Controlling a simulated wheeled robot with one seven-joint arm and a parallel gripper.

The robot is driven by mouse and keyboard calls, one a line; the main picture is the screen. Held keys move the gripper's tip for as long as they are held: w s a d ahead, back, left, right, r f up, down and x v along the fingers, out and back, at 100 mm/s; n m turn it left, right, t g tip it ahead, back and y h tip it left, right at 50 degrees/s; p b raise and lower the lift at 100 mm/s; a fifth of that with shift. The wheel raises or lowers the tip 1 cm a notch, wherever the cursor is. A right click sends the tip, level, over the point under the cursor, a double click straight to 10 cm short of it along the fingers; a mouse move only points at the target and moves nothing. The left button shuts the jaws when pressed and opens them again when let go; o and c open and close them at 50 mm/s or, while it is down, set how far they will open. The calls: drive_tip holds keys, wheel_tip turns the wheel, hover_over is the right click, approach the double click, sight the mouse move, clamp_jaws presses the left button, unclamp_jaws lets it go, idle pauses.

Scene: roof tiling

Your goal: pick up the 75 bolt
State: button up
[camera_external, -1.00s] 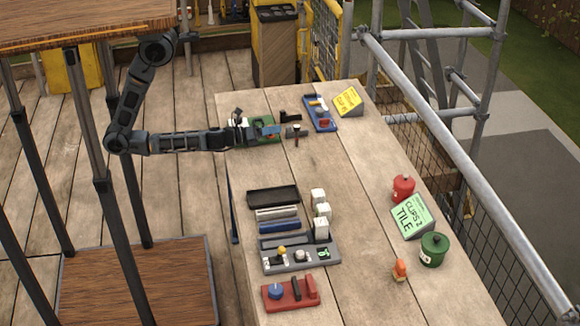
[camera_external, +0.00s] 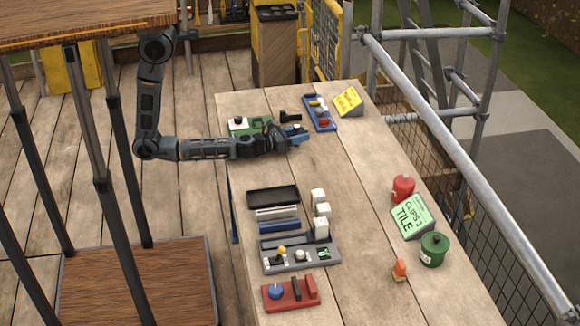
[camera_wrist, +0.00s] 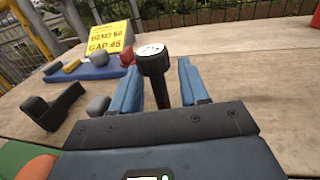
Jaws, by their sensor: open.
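A black bolt (camera_wrist: 153,62) with a thick round head stands upright in the wrist view. Its head has a white top with dark marks that I cannot read clearly. The shank is between the two blue fingers of my gripper (camera_wrist: 160,88), with a visible gap to each finger. My gripper is open. In the external view my gripper (camera_external: 297,135) is low over the far part of the table, and I cannot make out the bolt there.
A black angled piece (camera_wrist: 52,108) and a grey knob (camera_wrist: 98,106) are left of the fingers. Beyond are a blue tray (camera_external: 331,127) with small parts and a yellow sign (camera_external: 349,102). A green tray (camera_external: 236,131) is by my wrist. Table right of the gripper is clear.

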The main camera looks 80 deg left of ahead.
drive_tip(key=shift+w+a, duration=0.1)
drive_tip(key=shift+w, duration=0.35)
clamp_jaws()
